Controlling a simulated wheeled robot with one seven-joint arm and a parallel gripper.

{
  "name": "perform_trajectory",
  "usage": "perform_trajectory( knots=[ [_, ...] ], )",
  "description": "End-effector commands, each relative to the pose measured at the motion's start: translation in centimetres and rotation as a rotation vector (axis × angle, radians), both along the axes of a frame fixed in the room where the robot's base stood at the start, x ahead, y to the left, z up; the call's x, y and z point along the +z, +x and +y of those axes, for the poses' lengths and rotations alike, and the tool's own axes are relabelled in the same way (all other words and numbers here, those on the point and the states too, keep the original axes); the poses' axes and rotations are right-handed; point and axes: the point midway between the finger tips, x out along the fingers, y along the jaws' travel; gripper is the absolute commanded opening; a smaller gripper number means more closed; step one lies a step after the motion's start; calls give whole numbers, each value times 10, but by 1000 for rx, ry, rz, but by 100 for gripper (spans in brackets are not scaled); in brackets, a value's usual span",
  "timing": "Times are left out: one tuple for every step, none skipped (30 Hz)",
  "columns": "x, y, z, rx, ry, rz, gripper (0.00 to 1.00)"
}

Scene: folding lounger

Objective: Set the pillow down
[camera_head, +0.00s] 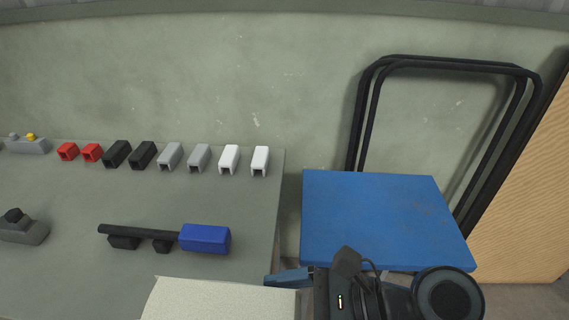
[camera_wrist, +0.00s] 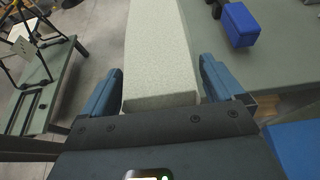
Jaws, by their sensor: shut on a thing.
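The pillow is a long cream-white block (camera_head: 220,301), partly cut off by the bottom edge of the head view. In the wrist view the pillow (camera_wrist: 158,50) runs straight away from between the fingers. My gripper (camera_wrist: 160,78) is shut on its near end, with one blue finger along each side. In the head view my gripper (camera_head: 288,280) is at the pillow's right end. The pillow overlaps the front of the grey table (camera_head: 80,275) in the picture; I cannot tell whether it touches it. The far end is out of view.
A blue panel (camera_head: 385,215) with a folded black tube frame (camera_head: 450,65) stands right of the table, across a gap. A row of red, black, grey and white blocks lines the table's back. A blue block (camera_head: 205,238) with a black bar lies mid-table.

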Motion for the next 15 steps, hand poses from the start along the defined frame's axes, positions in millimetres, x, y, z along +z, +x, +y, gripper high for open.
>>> perform_trajectory(
  knots=[
    [-1,5,-6,-30,0,0,56],
    [-2,7,-9,-49,0,0,56],
    [-3,11,-13,-71,0,1,56],
    [-3,14,-16,-89,1,0,56],
    [-4,16,-20,-106,1,0,56],
    [-5,20,-24,-129,1,0,56],
    [-5,24,-29,-154,0,0,56],
    [-6,27,-33,-177,0,0,56],
    [-7,32,-39,-206,0,0,56],
    [-8,35,-43,-229,1,0,56],
    [-9,39,-47,-250,1,0,56],
    [-10,45,-54,-290,0,0,56],
    [-12,49,-60,-319,0,0,56],
    [-12,54,-65,-347,0,0,56],
    [-14,60,-73,-390,0,1,56]
  ],
)
